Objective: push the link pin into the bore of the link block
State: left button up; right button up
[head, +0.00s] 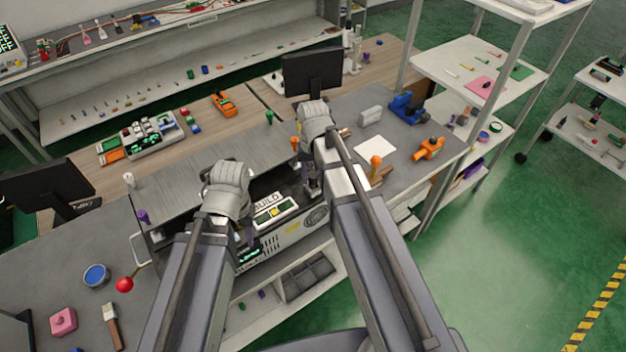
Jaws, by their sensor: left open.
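I cannot make out the link pin or the bore of the link block for certain in the head view. A grey bench unit (185,205) with a slatted top and a "BUILD" label (268,198) lies between and behind my arms. My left gripper (246,237) is open, low at the unit's front, beside a lit green display (249,255). My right gripper (311,187) points down at the unit's right part, near a panel with a yellow button (275,212). Its fingers are small and dark, so its opening is unclear. My forearms hide much of the front.
White paper (375,147) and orange tools (429,148) lie right.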

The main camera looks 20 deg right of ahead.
grip_shut()
dwell(0.4)
